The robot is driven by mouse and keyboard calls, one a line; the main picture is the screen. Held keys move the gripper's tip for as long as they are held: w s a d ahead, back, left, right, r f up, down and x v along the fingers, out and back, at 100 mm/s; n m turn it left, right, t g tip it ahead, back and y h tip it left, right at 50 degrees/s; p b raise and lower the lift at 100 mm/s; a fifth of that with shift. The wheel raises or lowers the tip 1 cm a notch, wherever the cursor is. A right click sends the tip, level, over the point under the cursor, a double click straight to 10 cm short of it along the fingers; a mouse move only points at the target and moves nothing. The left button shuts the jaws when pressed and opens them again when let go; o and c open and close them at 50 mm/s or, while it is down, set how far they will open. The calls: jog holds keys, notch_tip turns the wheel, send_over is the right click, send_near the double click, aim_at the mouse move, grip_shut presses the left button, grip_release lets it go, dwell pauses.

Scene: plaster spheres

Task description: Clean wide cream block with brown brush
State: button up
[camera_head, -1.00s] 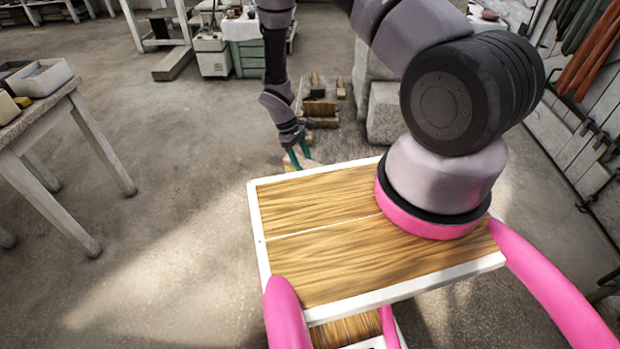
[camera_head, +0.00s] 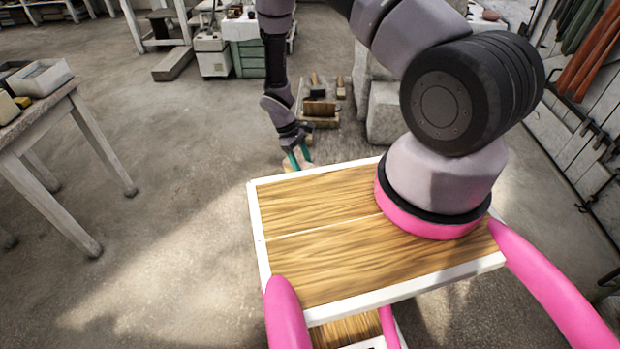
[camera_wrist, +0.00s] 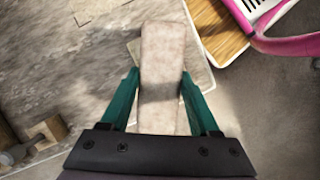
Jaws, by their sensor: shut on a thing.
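My gripper (camera_wrist: 160,77), with two green fingers, is shut on a long pale pinkish-brown bar (camera_wrist: 162,50) in the wrist view. I take it to be the brown brush; its underside and any bristles are hidden. A flat pale slab (camera_wrist: 201,72), likely the wide cream block, shows from under the bar on both sides. I cannot tell whether the two touch. In the head view my gripper (camera_head: 298,157) is low, just beyond the far edge of my wooden deck, which hides part of the work spot.
A wooden tool (camera_wrist: 45,138) lies lower left in the wrist view. A table (camera_head: 40,113) stands left; the floor between is clear.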

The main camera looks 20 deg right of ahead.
jog(key=shift+w+a, duration=0.8)
jog(key=shift+w, duration=0.05)
jog(key=shift+s+d, duration=0.1)
jog(key=shift+s+d, duration=1.45)
jog(key=shift+s, duration=0.1)
jog(key=shift+w, duration=0.1)
jog(key=shift+w+a, duration=1.5)
jog(key=shift+a, duration=0.05)
jog(key=shift+d, duration=0.1)
jog(key=shift+s+d, duration=1.45)
jog(key=shift+s, duration=0.15)
